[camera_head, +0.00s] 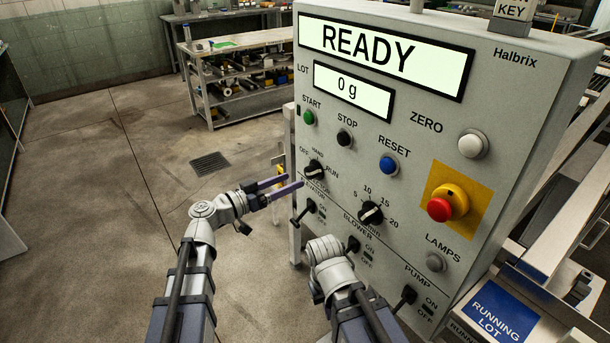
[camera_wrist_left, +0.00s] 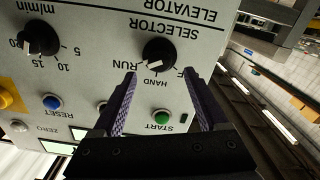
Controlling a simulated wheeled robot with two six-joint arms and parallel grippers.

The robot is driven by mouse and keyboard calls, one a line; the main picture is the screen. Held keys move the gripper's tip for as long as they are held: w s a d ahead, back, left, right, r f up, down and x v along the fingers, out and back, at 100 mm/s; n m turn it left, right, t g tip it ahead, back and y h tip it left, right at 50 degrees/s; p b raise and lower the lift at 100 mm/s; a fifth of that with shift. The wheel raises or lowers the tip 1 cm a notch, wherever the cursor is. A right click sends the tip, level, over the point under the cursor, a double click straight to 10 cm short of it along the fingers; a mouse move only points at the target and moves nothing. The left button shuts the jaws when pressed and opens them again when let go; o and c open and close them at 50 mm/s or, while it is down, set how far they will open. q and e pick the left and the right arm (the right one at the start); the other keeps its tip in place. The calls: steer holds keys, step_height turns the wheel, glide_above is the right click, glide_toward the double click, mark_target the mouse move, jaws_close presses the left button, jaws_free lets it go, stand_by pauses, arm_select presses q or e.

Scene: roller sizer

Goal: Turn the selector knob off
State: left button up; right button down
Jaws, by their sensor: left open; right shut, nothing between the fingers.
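The selector knob (camera_head: 314,170) is a black round knob on the grey control panel, with OFF, HAND and RUN labels around it. In the left wrist view the knob (camera_wrist_left: 158,52) has a white mark on the side towards RUN. My left gripper (camera_head: 295,181) is open and empty, just short of the panel at the knob. In the left wrist view my left gripper (camera_wrist_left: 160,73) has its fingertips on either side of the knob's line, apart from it. My right gripper's wrist (camera_head: 328,258) is low in front of the panel, and its fingers are hidden behind it.
Near the selector are the green START button (camera_head: 309,117), the black speed dial (camera_head: 370,213) and the elevator switch (camera_head: 308,207). A blower switch (camera_head: 353,244) is by my right wrist. The red emergency button (camera_head: 440,208) is further right.

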mark_target(307, 174)
arm_select(q)
steer(key=x, duration=0.6)
steer(key=shift+c, duration=0.3)
jaws_close()
stand_by(0.4)
